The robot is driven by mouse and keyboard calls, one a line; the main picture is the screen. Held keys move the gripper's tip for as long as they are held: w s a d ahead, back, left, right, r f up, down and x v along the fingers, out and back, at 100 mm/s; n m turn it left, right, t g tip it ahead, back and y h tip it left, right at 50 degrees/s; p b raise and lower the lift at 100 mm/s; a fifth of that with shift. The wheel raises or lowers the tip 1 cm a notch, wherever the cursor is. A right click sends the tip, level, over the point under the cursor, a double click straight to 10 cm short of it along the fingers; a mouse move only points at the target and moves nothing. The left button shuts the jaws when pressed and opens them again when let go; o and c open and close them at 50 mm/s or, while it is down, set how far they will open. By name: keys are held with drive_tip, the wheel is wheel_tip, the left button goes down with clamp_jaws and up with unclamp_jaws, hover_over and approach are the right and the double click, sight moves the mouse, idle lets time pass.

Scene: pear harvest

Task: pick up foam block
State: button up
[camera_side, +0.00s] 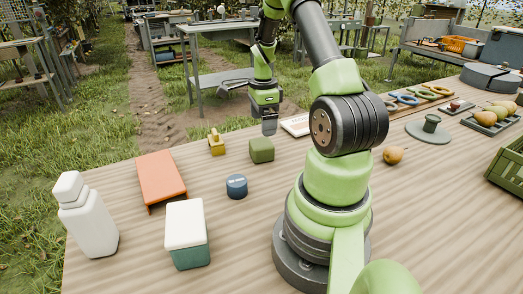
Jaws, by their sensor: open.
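A green block (262,150), which looks like the foam block, sits on the wooden table in the middle of the side view. My gripper (269,127) points down beyond and slightly above the block in the picture, close to its top right edge. It is open and appears to hold nothing. Its fingers overlap in this view, so the gap between them is hard to see. I cannot tell whether they touch the block.
A yellow object (216,143) stands left of the block. A blue round tin (237,186), an orange tray-like piece (161,177), a white-lidded box (187,233) and a white bottle (87,216) are nearer. A pear (393,155) and a green crate (508,163) lie right.

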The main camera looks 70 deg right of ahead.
sight(262, 142)
drive_tip(key=f, duration=0.9)
drive_tip(key=shift+w+a+f, duration=0.1)
drive_tip(key=shift+a, duration=0.15)
drive_tip(key=c, duration=1)
